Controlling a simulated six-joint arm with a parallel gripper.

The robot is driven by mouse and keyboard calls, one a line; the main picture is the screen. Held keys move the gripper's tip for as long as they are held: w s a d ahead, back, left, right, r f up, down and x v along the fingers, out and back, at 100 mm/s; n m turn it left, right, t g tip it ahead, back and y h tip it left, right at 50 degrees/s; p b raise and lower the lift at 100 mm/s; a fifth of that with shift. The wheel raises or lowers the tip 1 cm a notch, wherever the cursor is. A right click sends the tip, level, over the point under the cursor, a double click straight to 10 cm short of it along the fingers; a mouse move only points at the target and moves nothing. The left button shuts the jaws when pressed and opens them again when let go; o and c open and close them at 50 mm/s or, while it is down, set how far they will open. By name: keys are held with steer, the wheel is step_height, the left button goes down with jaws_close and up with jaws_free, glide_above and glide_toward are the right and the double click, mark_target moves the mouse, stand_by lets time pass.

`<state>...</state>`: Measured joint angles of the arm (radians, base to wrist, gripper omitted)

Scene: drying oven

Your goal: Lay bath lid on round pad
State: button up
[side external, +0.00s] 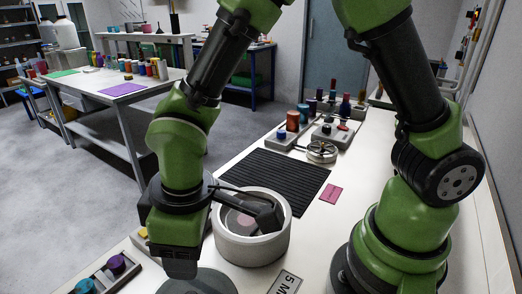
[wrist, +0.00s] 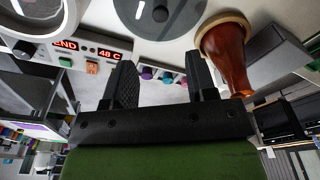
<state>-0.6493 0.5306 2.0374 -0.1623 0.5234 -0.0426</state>
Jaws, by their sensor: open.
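A white round bath (side external: 279,246) with a thick wall stands on the bench in the side view. A pinkish area shows inside its opening. A grey disc (side external: 200,284) is cut by the bottom edge of the side view. A grey disc with a small dark round spot (wrist: 183,18) shows at the top of the wrist view. I cannot tell whether either disc is the lid or the round pad.
A black ribbed mat (side external: 275,178) and a pink card (side external: 331,194) lie behind the bath. A spoked wheel (side external: 321,151) and several bottles stand farther back. The wrist view shows a display unit (wrist: 90,47) and a reddish-brown flared object (wrist: 227,55).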

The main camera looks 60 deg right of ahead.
steer(key=s+d+r+m+t+y, duration=0.1)
steer(key=s+d+r+m+t, duration=0.15)
steer(key=d+r+m, duration=0.65)
steer(key=s+d+r+m+t, duration=0.1)
steer(key=s+d+r+t, duration=0.2)
steer(key=s+d+r, duration=0.3)
step_height(320, 180, up, 2)
steer(key=shift+s+d+r+m, duration=0.2)
steer(key=shift+s+m, duration=0.1)
steer(key=shift+s, duration=0.4)
